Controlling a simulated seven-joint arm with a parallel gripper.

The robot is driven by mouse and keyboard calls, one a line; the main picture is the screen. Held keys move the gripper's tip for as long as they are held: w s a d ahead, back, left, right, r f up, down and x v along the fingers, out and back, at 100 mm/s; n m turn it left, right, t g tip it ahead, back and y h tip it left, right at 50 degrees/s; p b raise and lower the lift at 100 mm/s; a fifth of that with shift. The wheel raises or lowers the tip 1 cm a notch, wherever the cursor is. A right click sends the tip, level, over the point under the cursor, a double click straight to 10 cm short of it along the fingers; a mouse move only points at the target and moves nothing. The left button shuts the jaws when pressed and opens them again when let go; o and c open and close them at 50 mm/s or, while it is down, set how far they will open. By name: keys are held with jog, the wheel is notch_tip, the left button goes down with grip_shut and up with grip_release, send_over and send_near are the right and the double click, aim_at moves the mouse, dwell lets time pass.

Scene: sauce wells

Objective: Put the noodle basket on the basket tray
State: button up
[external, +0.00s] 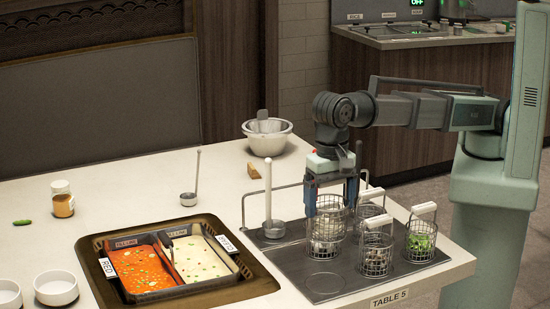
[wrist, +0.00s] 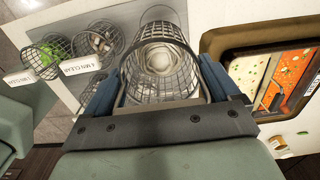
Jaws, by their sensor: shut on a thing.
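My gripper (external: 330,200) points down over the basket tray, its blue fingers shut on a wire mesh basket (external: 327,228). In the wrist view this basket (wrist: 160,62) sits between the two fingers, with pale, rounded contents inside, likely the noodles. The dark grey basket tray (external: 290,268) lies at the table's right end. The held basket is over its left-middle part; I cannot tell whether its bottom touches the tray. A bare round mark (external: 325,281) shows at the tray's front.
Other baskets stand close right of my gripper: one with dark contents (external: 376,255), one with greens (external: 420,242) and one behind (external: 370,208). A sauce container with red (external: 142,268) and white (external: 203,258) wells is further left.

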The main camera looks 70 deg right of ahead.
jog(key=shift+f, duration=6.25)
jog(key=shift+f, duration=0.15)
jog(key=o, duration=1)
notch_tip(320, 180, up, 12)
jog(key=shift+r, duration=0.15)
